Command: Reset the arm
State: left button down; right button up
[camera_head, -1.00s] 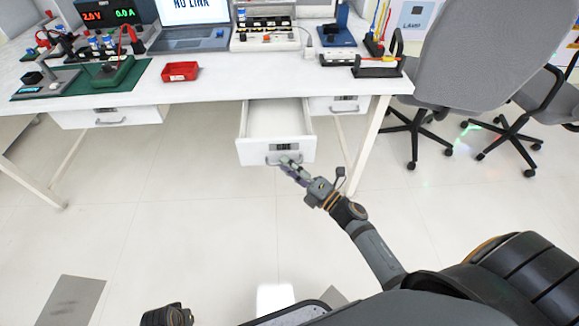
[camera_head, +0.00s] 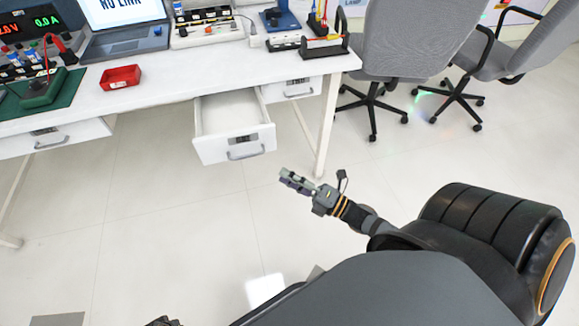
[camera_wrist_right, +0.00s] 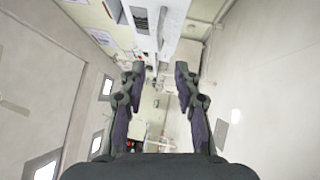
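My right gripper (camera_head: 296,180) is in front of the white table, to the right of and below the open drawer (camera_head: 232,147) in the head view. It is apart from the drawer and its handle (camera_head: 246,152). In the right wrist view the two fingers of my right gripper (camera_wrist_right: 155,72) stand apart with nothing between them. Of my left arm only a small dark part shows at the bottom edge of the head view; its gripper is not visible. The drawer is pulled out and looks empty.
The white table (camera_head: 170,85) carries a red tray (camera_head: 120,77), a laptop (camera_head: 125,30), a green mat (camera_head: 62,98) and electrical gear. A shut drawer (camera_head: 52,138) is at the left. Grey chairs (camera_head: 410,40) stand at the right. The floor in front is clear.

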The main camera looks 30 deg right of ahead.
jog(key=shift+f, duration=0.1)
dwell(0.3)
